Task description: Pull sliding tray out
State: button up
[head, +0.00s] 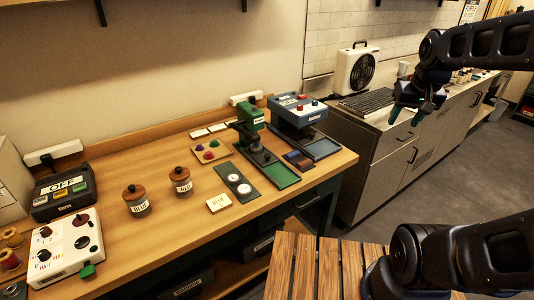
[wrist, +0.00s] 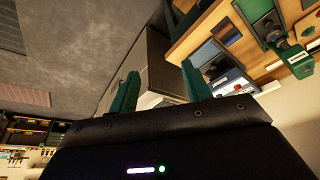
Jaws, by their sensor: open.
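My gripper (head: 409,115) is open and empty, raised at the right in front of the grey cabinet. Its two green fingers (wrist: 160,70) stand apart in the wrist view. On the wooden table (head: 110,190), a green press (head: 250,122) stands over a flat tray with a green surface (head: 283,177). Which tray slides, and how far either is out, I cannot tell. The gripper is apart from both.
Two lidded jars (head: 136,200), a dial plate (head: 238,183), a white control box (head: 65,246) and an OFF box (head: 64,190) occupy the table. A fan (head: 357,70) stands on the cabinet (head: 375,160). A slatted wooden surface (head: 320,268) lies in front. Grey floor is clear at right.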

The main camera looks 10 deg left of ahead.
jog(key=w+a+f+n+g, duration=0.1)
jog(key=w+a, duration=0.8)
jog(key=n+g, duration=0.3)
send_over(268, 155)
notch_tip(268, 155, down, 17)
notch_tip(268, 155, down, 11)
jog(key=shift+r, duration=0.15)
grip_shut()
